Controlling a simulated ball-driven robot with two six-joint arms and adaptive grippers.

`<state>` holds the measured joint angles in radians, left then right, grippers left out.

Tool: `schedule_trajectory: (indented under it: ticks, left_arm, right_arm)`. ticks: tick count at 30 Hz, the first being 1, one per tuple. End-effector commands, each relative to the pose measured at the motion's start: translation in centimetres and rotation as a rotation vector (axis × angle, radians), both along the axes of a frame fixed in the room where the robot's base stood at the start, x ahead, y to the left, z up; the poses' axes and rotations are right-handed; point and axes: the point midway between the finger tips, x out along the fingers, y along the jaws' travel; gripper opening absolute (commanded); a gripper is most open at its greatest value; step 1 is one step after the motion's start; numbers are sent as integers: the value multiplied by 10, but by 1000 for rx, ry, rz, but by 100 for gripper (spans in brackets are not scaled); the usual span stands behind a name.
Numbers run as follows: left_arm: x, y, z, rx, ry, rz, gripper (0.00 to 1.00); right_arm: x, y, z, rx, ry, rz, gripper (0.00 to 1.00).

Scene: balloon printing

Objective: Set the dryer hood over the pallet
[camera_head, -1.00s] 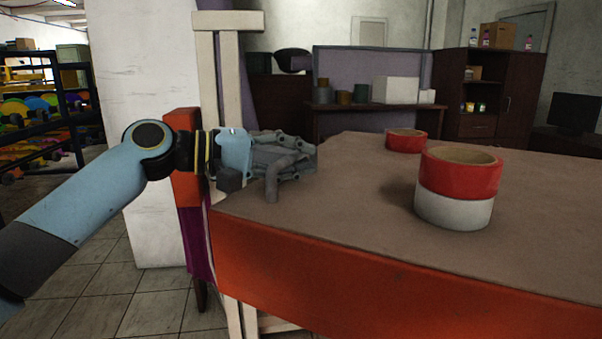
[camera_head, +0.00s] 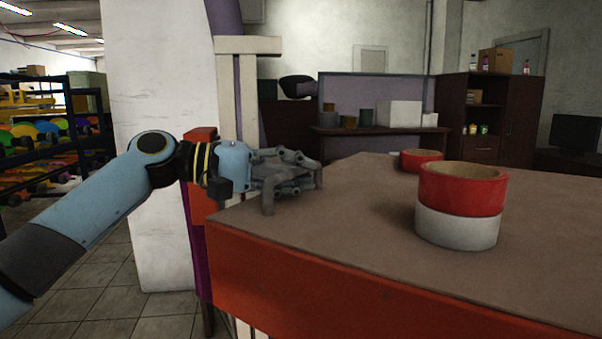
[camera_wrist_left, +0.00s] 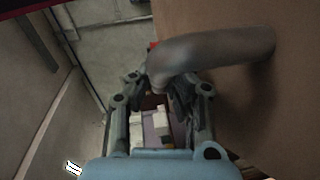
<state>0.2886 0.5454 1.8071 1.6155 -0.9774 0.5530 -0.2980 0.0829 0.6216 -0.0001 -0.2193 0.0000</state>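A large body with a brown top (camera_head: 352,229) and red-orange side fills the right of the head view. It may be the dryer hood. A grey bent handle (camera_head: 267,202) stands on its near left corner. My left gripper (camera_head: 315,171) is at this handle. In the left wrist view the handle (camera_wrist_left: 222,47) comes off the brown surface and bends down between the fingers (camera_wrist_left: 165,75). Its far part is hidden, so I cannot tell whether the fingers press on it. The pallet is not clearly visible. My right gripper is not in view.
Two red-and-white rings, one near (camera_head: 458,226) and one farther back (camera_head: 420,158), sit on the brown top. A cream upright post (camera_head: 250,95) and white pillar (camera_head: 153,120) stand behind my left arm. Tiled floor (camera_head: 85,300) is open at lower left.

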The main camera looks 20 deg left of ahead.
Motion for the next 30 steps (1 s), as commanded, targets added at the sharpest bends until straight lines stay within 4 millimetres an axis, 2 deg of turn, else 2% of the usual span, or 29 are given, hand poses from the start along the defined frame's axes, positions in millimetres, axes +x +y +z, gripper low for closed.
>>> schedule_trajectory:
  ticks: [1, 6, 17, 30]
  left_arm:
    - [1, 1, 3, 2, -7, 3, 18]
    - [0, 1, 2, 1, -4, 2, 38]
    - [-4, 7, 0, 5, -1, 3, 38]
    - [-50, 67, 10, 10, 5, 2, 38]
  right_arm:
    - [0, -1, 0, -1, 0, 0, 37]
    - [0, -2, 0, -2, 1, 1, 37]
    - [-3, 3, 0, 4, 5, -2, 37]
    - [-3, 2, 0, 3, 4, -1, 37]
